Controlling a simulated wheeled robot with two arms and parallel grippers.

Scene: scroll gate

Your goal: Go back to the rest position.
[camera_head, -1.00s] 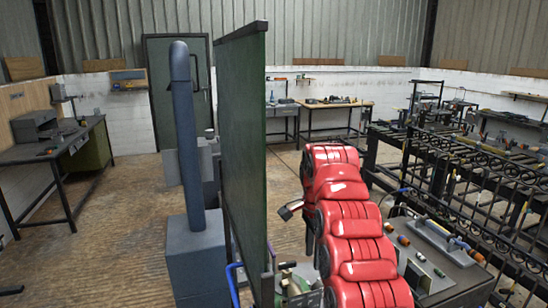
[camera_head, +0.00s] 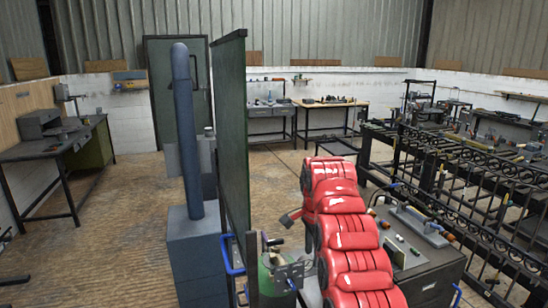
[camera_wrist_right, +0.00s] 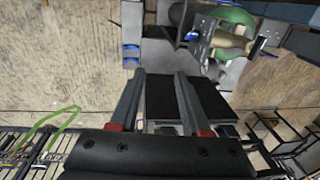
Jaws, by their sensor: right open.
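My right arm is the red segmented arm in the head view. I see nothing held between the fingers. My left gripper is not in view.
A blue-grey post (camera_head: 185,130) on a box base stands left of the panel. A blue handle (camera_head: 229,258) and a green rounded part (camera_head: 272,278) are low by the panel. Open floor lies left of the post.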

